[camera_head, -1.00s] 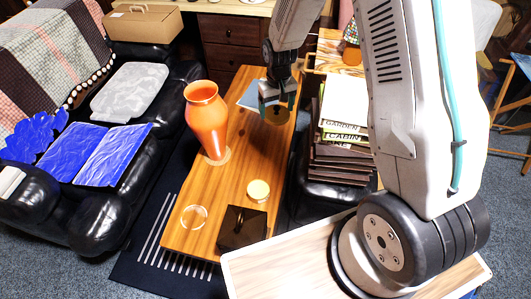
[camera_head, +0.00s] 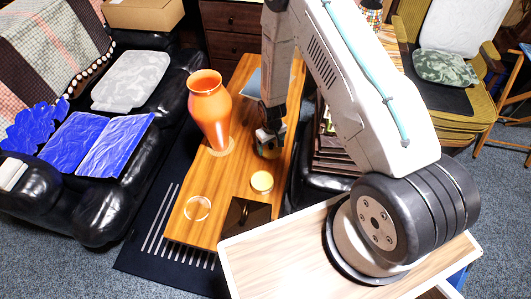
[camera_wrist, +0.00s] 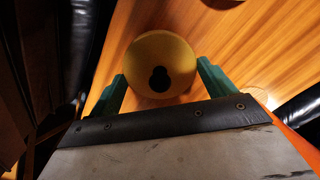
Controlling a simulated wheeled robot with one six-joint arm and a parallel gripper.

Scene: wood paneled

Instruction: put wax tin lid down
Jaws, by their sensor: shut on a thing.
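My gripper (camera_head: 268,140) is low over the wooden coffee table (camera_head: 238,185), to the right of the orange vase. In the wrist view its two green fingers (camera_wrist: 160,80) stand on either side of a round yellowish disc, the wax tin lid (camera_wrist: 160,52), with a dark keyhole-like mark. The gripper is shut on this lid. In the head view the lid is mostly hidden at the fingertips. I cannot tell whether it touches the tabletop. A round tin with a pale yellow top (camera_head: 262,182) stands on the table just nearer than the gripper.
The orange vase (camera_head: 210,110) stands close left of the gripper. A clear ring-like dish (camera_head: 197,208) and a dark square box (camera_head: 245,216) are at the table's near end. A dark stack (camera_head: 337,155) is to the right. Bare wood lies between vase and dish.

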